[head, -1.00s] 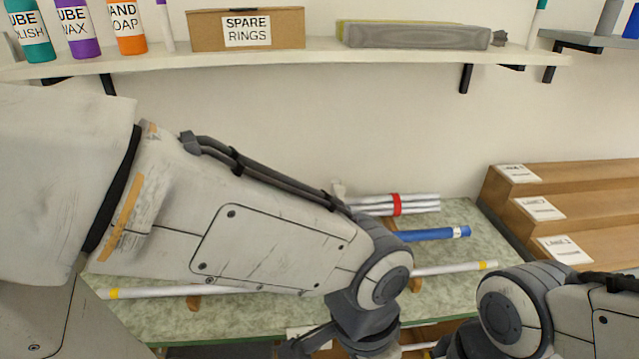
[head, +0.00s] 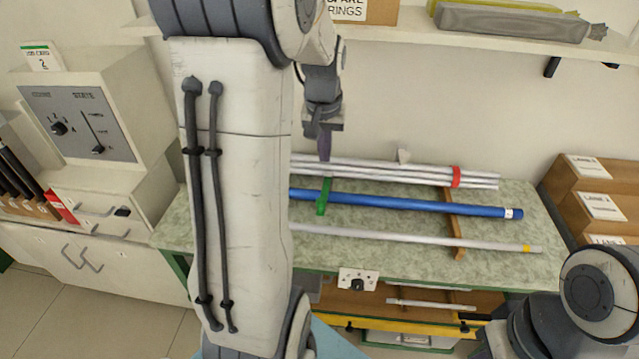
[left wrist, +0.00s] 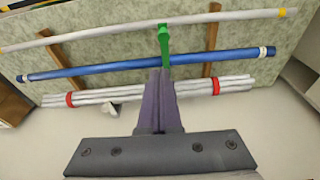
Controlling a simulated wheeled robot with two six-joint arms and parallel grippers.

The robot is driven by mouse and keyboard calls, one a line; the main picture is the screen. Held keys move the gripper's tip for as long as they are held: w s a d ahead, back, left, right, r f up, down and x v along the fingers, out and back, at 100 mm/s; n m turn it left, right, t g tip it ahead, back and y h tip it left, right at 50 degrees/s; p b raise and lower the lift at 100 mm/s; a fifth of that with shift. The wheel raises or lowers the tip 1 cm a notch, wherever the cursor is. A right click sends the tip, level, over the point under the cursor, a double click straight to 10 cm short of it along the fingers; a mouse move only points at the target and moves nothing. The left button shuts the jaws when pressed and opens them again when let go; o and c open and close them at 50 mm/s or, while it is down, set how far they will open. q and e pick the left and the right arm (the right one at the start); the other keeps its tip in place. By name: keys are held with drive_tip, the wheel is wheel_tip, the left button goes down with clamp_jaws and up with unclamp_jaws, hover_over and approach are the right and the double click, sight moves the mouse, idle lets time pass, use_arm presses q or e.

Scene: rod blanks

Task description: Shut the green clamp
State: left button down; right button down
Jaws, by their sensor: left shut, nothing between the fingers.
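The green clamp (head: 322,197) is at the blue rod (head: 420,206) on the bench, near my left arm. It also shows in the left wrist view (left wrist: 164,42), reaching across the blue rod towards the single white rod. I cannot tell whether the clamp is open or shut. My left gripper (head: 325,152) points down at the back of the bench, just behind the clamp, over the bundled white rods. Its purple fingers (left wrist: 160,80) are together and empty, their tips close to the clamp in the left wrist view; contact is unclear. My right gripper is outside the frame.
The bundled white rods (head: 400,172) with a red band lie behind the blue rod. A single white rod (head: 430,240) lies in front, on wooden supports (head: 453,225). A shelf (head: 480,48) hangs above. A control box (head: 85,120) stands left and wooden steps (head: 590,195) right.

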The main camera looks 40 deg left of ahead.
use_arm(q)
drive_tip(key=f, duration=0.3)
drive_tip(key=a+f+p, duration=0.1)
drive_tip(key=f, duration=0.2)
drive_tip(key=w+a+f, duration=0.1)
drive_tip(key=f, duration=0.2)
drive_tip(key=shift+f, duration=0.1)
drive_tip(key=p, duration=0.2)
hover_over(320, 215)
drive_tip(key=w+a, duration=0.1)
drive_tip(key=f, duration=0.4)
drive_tip(key=shift+w+a+f, duration=0.15)
drive_tip(key=shift+w+f, duration=0.05)
drive_tip(key=shift+b, duration=0.3)
drive_tip(key=f+b, duration=0.1)
drive_tip(key=s+d+f+b, duration=0.1)
drive_tip(key=f, duration=0.1)
drive_tip(key=f+b, duration=0.2)
drive_tip(key=shift+s+d+f, duration=0.1)
drive_tip(key=shift+s+d, duration=0.2)
drive_tip(key=shift+s+a+f, duration=0.15)
drive_tip(key=shift+s, duration=0.3)
